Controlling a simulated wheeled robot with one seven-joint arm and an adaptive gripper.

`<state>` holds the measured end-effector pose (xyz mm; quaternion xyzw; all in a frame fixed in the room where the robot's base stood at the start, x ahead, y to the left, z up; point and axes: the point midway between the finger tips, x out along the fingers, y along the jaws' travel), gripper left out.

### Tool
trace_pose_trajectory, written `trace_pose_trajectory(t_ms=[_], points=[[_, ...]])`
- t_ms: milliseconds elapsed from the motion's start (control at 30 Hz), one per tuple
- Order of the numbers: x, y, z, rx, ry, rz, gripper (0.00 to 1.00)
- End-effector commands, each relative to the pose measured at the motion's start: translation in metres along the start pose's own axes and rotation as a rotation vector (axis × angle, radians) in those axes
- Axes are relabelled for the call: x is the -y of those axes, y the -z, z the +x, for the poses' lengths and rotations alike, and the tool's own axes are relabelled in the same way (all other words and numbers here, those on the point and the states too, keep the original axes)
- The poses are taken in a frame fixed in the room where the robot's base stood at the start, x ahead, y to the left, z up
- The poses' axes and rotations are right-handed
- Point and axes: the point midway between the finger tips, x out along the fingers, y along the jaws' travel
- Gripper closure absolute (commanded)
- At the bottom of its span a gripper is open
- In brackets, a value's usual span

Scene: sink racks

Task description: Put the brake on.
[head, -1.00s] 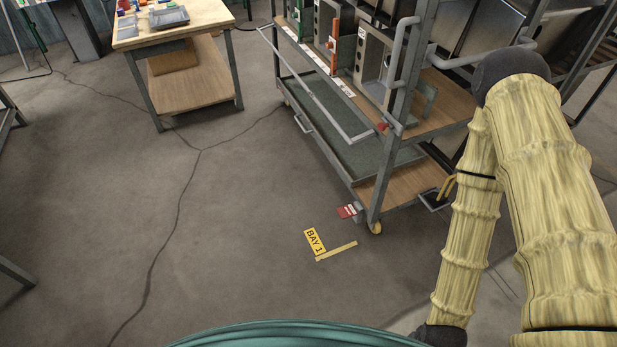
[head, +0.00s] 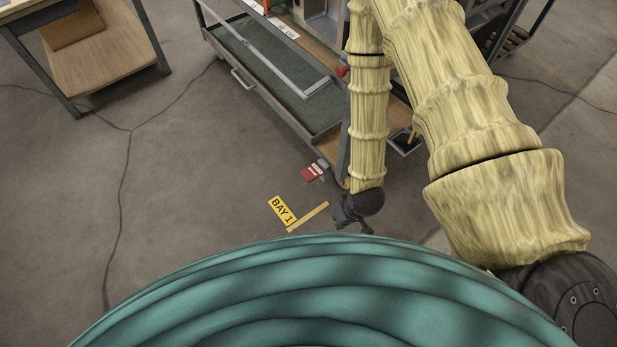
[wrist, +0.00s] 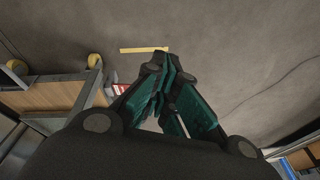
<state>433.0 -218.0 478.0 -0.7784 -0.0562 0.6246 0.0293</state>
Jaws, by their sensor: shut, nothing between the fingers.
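The brake is a red pedal (head: 312,171) with a white label, low at the near corner of the rack cart (head: 341,160), beside a yellow caster. Part of the pedal also shows in the wrist view (wrist: 117,89), left of my fingers and partly covered by them. My gripper (head: 355,226) hangs low, to the right of and nearer than the pedal in the head view, apart from it. In the wrist view its dark and teal fingers (wrist: 170,62) come together at the tips, shut and empty. I cannot tell the pedal's exact tilt.
A yellow tape strip (head: 308,216) and a BAY 1 floor label (head: 282,211) lie before the cart. A wooden workbench (head: 105,65) stands at the upper left. The floor between bench and cart is clear. Yellow casters (wrist: 95,61) show under the cart.

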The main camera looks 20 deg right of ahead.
Motion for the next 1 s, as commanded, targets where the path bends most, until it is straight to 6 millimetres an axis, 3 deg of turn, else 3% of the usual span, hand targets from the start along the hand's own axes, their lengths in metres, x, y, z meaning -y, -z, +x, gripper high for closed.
trace_pose_trajectory(t_ms=[33,400,800,1000], points=[[-0.005,0.011,0.026,-0.028,0.011,-0.007,1.00],[-0.026,0.098,0.111,-0.208,0.078,-0.087,1.00],[-0.058,0.189,0.179,-0.402,0.120,-0.188,1.00],[-0.073,0.226,0.198,-0.480,0.129,-0.235,1.00]])
